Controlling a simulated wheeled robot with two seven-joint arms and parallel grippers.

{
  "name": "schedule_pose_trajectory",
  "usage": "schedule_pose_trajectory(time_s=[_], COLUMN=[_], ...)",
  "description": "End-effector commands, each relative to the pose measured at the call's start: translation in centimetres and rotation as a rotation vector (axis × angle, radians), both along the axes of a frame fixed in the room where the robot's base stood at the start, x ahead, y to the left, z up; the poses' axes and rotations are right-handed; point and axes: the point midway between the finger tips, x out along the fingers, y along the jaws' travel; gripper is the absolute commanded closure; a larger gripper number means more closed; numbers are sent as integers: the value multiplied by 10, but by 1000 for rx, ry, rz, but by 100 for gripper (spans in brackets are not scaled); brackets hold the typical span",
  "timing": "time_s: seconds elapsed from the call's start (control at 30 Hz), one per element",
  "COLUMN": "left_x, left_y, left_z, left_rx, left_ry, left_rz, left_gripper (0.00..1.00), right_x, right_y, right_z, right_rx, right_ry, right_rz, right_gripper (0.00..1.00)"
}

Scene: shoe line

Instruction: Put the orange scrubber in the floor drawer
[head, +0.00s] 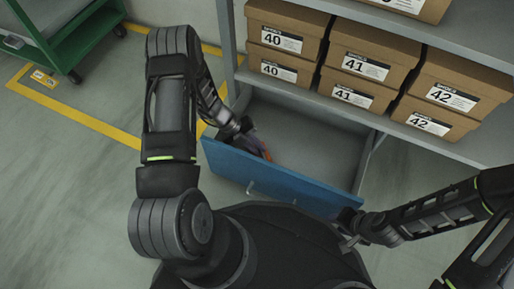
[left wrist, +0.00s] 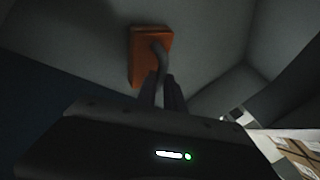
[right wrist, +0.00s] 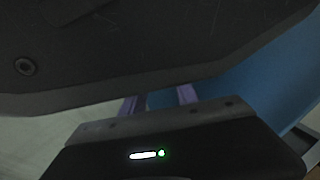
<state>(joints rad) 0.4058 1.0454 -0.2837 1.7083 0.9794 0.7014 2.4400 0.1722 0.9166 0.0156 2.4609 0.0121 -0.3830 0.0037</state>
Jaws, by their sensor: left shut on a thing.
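The floor drawer (head: 272,185) is pulled out below the shelf, with its blue front towards me and its grey inside open above. My left gripper (head: 250,134) reaches down inside the drawer near its left end. In the left wrist view my left gripper (left wrist: 162,92) is shut on the grey handle of the orange scrubber (left wrist: 142,66). A small part of the scrubber (head: 266,153) shows in the head view, partly hidden by the gripper. I cannot tell whether it touches the drawer bottom. My right gripper (right wrist: 158,102) is open and empty, beside the drawer front's right end.
Several labelled shoe boxes (head: 365,65) stand on the shelf (head: 440,145) above and behind the drawer. A green cart (head: 75,40) stands at the back left beside yellow floor lines. My dark base is close to the drawer front and in front of the right wrist camera.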

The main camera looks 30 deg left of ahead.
Motion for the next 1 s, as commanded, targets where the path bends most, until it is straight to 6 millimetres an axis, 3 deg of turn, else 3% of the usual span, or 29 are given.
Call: schedule_pose_trajectory(time_s=[0.2, 0.23, 0.47, 0.77, 1.0], left_x=[0, 0, 0, 0, -3], left_y=[0, 0, 0, 0, 14], left_z=[-3, -2, -2, 0, 22], left_rx=[0, 0, 0, 0, 2], left_ry=[1, 0, 1, 0, 0], left_rz=[1, 0, 1, 0, 3], left_gripper=[100, 85, 66, 66, 66], right_x=[0, 0, 0, 0, -2], right_y=[0, 0, 0, 0, 0], right_z=[-2, -1, -1, 1, 14], right_rx=[0, 0, 0, 0, -2], right_ry=[0, 0, 0, 0, 2], right_rz=[0, 0, 0, -1, 1], right_gripper=[64, 64, 64, 64, 64])
